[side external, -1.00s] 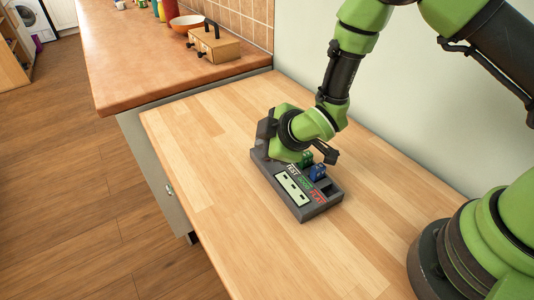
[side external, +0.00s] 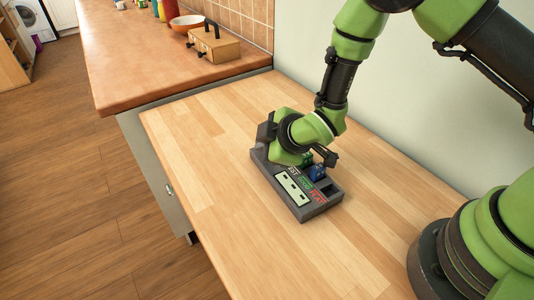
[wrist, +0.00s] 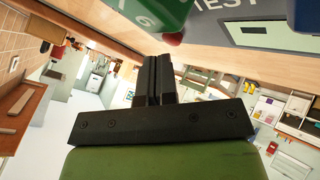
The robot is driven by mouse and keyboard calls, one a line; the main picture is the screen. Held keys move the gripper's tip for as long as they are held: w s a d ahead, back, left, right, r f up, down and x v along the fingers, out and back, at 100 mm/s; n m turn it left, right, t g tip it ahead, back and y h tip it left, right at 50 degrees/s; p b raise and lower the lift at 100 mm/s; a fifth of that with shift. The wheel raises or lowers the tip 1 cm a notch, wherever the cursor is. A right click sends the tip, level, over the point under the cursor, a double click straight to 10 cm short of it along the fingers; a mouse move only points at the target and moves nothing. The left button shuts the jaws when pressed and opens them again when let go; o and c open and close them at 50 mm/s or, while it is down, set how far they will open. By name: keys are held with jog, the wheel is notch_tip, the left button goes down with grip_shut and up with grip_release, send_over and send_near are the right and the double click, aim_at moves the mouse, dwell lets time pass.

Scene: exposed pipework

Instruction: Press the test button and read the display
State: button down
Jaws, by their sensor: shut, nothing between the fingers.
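The grey test device (side external: 313,211) lies on the wooden table, with a pale display panel (side external: 292,188) and printed labels on its top. A green block (side external: 307,160) and a blue block (side external: 317,173) sit in it. In the wrist view, a small red button (wrist: 172,38) shows beside the TEST lettering (wrist: 222,24), near the green block (wrist: 155,14). My gripper (wrist: 158,62) is shut and empty, its tips close to the red button; contact cannot be told. In the side view my wrist hides the button and the fingertips. Any display reading is too small to make out.
The wooden table (side external: 210,150) is clear around the device. Beyond it, a counter (side external: 140,60) holds a wooden box with a black handle (side external: 215,52) and a bowl (side external: 187,23). A pale wall (side external: 430,130) stands behind the arm.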

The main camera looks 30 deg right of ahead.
jog(key=shift+s+f, duration=0.1)
jog(key=shift+f, duration=0.65)
dwell(1.2)
jog(key=shift+s+d+r, duration=0.15)
jog(key=shift+s+r, duration=0.15)
jog(key=shift+r, duration=0.3)
jog(key=shift+r, duration=0.1)
jog(key=shift+w+r, duration=0.15)
jog(key=shift+r, duration=2.4)
